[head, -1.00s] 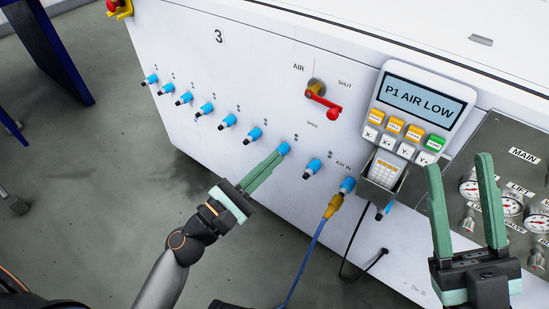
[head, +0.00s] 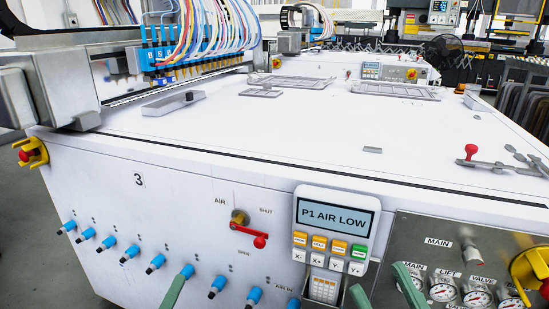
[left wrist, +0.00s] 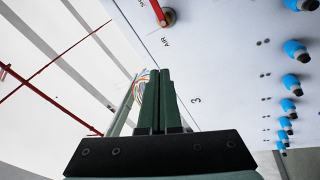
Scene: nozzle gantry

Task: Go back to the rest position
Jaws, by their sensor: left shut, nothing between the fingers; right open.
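My left gripper (head: 176,291) shows only its green fingertips at the bottom edge of the head view, in front of the row of blue fittings. In the left wrist view its two green fingers (left wrist: 158,102) are pressed together, with nothing between them. My right gripper (head: 383,291) shows only its fingertips at the bottom edge, below the handheld panel. They stand apart, with nothing seen between them. The arms and the rest of both grippers are hidden below the head view.
The white machine front has blue fittings (head: 155,263), a red-handled air valve (head: 249,232) and a panel (head: 336,226) reading "P1 AIR LOW". Gauges (head: 443,289) sit at the right. A red emergency button (head: 25,155) is at the left corner. The white machine top (head: 290,135) is mostly clear.

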